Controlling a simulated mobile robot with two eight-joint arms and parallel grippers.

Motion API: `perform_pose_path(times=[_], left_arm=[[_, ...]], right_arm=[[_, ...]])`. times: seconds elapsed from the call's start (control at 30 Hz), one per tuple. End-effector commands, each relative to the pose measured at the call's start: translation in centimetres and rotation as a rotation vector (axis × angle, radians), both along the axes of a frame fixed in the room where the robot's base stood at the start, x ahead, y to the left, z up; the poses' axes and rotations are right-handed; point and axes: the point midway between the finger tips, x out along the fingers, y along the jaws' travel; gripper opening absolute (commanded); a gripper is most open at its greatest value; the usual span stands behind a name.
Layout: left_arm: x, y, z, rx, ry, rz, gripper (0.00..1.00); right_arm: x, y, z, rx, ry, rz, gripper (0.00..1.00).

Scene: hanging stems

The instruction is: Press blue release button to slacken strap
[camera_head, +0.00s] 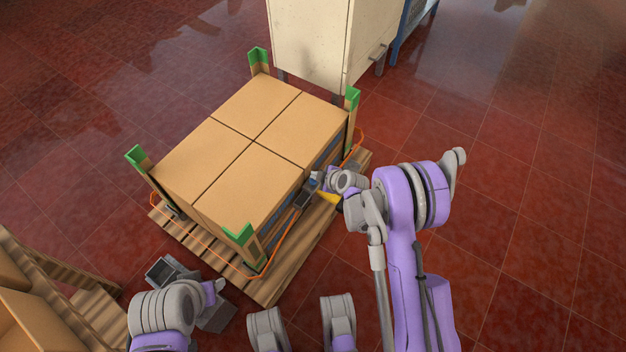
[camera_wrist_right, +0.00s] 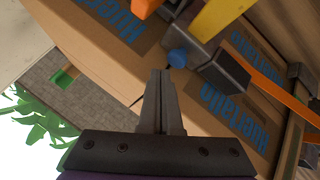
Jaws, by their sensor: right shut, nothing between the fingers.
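The blue release button (camera_wrist_right: 178,57) sits on a dark strap tensioner (camera_wrist_right: 222,72) in the right wrist view. The tensioner (camera_head: 306,197) shows small in the head view, at the right side of the box stack, with a yellow handle (camera_head: 328,198). The orange strap (camera_wrist_right: 280,95) runs from it around the load. My right gripper (camera_wrist_right: 160,76) is shut and empty, its fingertips just beside the button; I cannot tell whether they touch it. It also shows in the head view (camera_head: 321,178). My left arm is at the lower left; its finger state is unclear.
Cardboard boxes (camera_head: 255,115) stand on a wooden pallet (camera_head: 285,275) with green corner protectors (camera_head: 138,157). A pale cabinet (camera_head: 310,45) stands behind. More boxes (camera_head: 20,320) are at the lower left. The red tiled floor on the right is clear.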

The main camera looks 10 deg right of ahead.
Motion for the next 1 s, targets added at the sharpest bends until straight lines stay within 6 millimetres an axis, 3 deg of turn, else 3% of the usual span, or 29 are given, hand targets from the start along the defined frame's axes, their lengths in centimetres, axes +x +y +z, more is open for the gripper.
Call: perform_pose_path(times=[0.5, 1.0], left_arm=[[-0.5, 0.0, 3.0, 0.0, -0.007, 0.0, 0.5], [-0.5, 0.0, 3.0, 0.0, -0.007, 0.0, 0.5]], right_arm=[[0.0, 0.0, 4.8, 0.0, -0.001, -0.001, 0.0], [0.0, 0.0, 4.9, 0.0, 0.0, 0.0, 0.0]])
